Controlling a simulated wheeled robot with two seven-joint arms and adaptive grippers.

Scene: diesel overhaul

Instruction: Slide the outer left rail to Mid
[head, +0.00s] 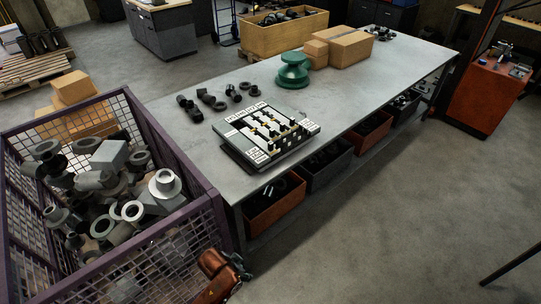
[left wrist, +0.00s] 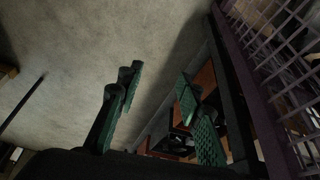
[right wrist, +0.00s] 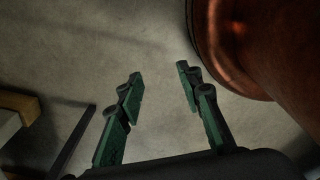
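A board with slider rails (head: 266,131) lies tilted on the grey workbench, near its front left end. It has several dark and yellow rails with white label strips at both ends. The labels are too small to read, so I cannot tell where the outer left rail stands. My left gripper (head: 243,268) is low beside the bench's near end, apart from the board. In the left wrist view its green-padded fingers (left wrist: 160,90) are spread and empty. My right gripper (right wrist: 156,85) shows only in its wrist view, with fingers apart and nothing between them over the floor.
A purple mesh crate (head: 190,212) full of metal parts stands left of the bench (head: 190,150). Dark fittings (head: 215,100), a green part (head: 292,70) and cardboard boxes (head: 345,47) stand farther back on it. Bins (head: 274,208) sit underneath.

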